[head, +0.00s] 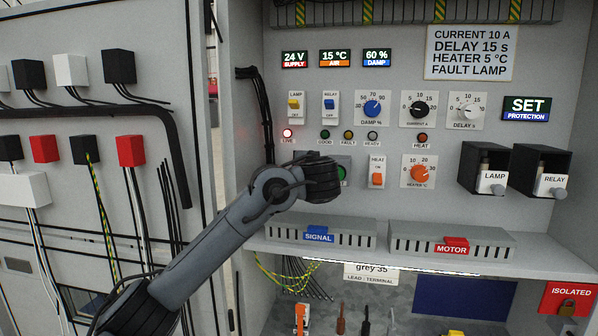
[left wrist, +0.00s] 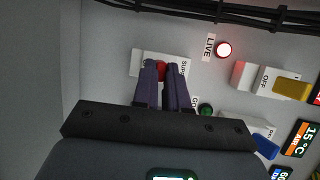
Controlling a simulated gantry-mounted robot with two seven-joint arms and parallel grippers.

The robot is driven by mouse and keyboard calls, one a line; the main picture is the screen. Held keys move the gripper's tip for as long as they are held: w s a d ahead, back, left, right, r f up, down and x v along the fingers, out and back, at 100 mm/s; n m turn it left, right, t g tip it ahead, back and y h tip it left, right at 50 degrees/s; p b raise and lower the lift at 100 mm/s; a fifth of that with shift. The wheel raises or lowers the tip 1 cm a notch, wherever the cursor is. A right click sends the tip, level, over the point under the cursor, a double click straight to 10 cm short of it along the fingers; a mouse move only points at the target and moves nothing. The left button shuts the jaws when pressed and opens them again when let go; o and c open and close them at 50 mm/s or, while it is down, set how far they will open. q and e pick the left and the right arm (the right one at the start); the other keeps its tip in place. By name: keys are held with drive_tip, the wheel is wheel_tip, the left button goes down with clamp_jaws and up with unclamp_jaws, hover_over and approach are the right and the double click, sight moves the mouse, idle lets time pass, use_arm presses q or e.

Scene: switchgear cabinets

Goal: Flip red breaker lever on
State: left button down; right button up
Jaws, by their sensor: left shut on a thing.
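The red breaker lever (left wrist: 160,69) shows in the left wrist view on a white plate (left wrist: 142,62) whose label is partly hidden and starts with "SU". My left gripper (left wrist: 165,88) has its two dark fingers close together around the lever, shut on it. Whether the lever is up or down cannot be told. In the head view my left gripper (head: 320,178) is against the panel below the LIVE lamp (head: 287,133), and its body hides the breaker and the fingertips. The LIVE lamp glows red. My right gripper is not in view.
Above are the yellow LAMP switch (head: 294,104), the blue RELAY switch (head: 330,105) and several dials. The orange HEAT switch (head: 377,173) sits close right of my gripper. A shelf edge (head: 400,258) with slotted SIGNAL and MOTOR ducts juts out below. Black cables (head: 258,105) hang at the left.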

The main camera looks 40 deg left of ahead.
use_arm(q)
drive_tip(key=g+h+p, duration=0.1)
drive_tip(key=p, duration=0.1)
drive_tip(key=r+m+p, duration=0.1)
drive_tip(key=p, duration=0.2)
drive_tip(key=shift+w+r+g+h, duration=0.1)
drive_tip(key=shift+w+g+h, duration=0.1)
drive_tip(key=shift+g+h, duration=0.2)
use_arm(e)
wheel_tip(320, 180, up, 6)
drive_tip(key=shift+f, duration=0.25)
use_arm(q)
drive_tip(key=c, duration=1.2)
unclamp_jaws()
drive_tip(key=shift+o, duration=0.2)
